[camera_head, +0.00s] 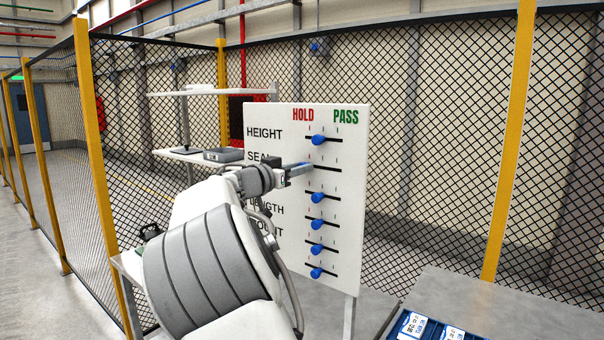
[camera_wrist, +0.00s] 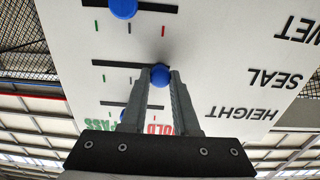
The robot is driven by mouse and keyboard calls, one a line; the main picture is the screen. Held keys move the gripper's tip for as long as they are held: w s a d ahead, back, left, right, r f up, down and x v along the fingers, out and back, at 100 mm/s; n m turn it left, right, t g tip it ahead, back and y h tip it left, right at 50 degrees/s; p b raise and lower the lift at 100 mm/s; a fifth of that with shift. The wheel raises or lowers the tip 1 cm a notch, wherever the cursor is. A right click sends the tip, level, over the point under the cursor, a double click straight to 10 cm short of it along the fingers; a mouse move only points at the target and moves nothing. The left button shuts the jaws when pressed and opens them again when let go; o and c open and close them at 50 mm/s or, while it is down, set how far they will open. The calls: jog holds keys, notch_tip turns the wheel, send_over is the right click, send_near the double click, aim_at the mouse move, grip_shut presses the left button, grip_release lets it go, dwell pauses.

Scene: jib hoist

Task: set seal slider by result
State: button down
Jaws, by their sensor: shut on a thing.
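A white board (camera_head: 347,190) stands with slider rows under a red HOLD heading (camera_head: 303,115) and a green PASS heading (camera_head: 345,117). My gripper (camera_head: 308,168) reaches the SEAL slot (camera_head: 328,169) from the left. In the wrist view, upside down, my gripper (camera_wrist: 160,78) is shut on the blue SEAL knob (camera_wrist: 160,74). The knob is at the HOLD end of its slot (camera_wrist: 115,64), and the slot is bare toward PASS. In the head view my gripper hides this knob and part of the SEAL label (camera_head: 257,156).
Other blue knobs, such as the HEIGHT knob (camera_head: 318,139) and the one below SEAL (camera_head: 317,197), sit close above and below. A blue tray (camera_head: 390,333) with printed cards (camera_head: 413,325) is at the lower right. Mesh fencing (camera_head: 430,130) stands behind the board.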

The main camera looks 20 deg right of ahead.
jog(key=shift+w+a+r, duration=0.1)
jog(key=shift+a, duration=0.05)
jog(key=c, duration=0.6)
grip_release()
jog(key=shift+c, duration=0.2)
jog(key=b+v, duration=0.3)
jog(key=v, duration=1.4)
jog(key=shift+b, duration=0.3)
jog(key=shift+a, duration=0.1)
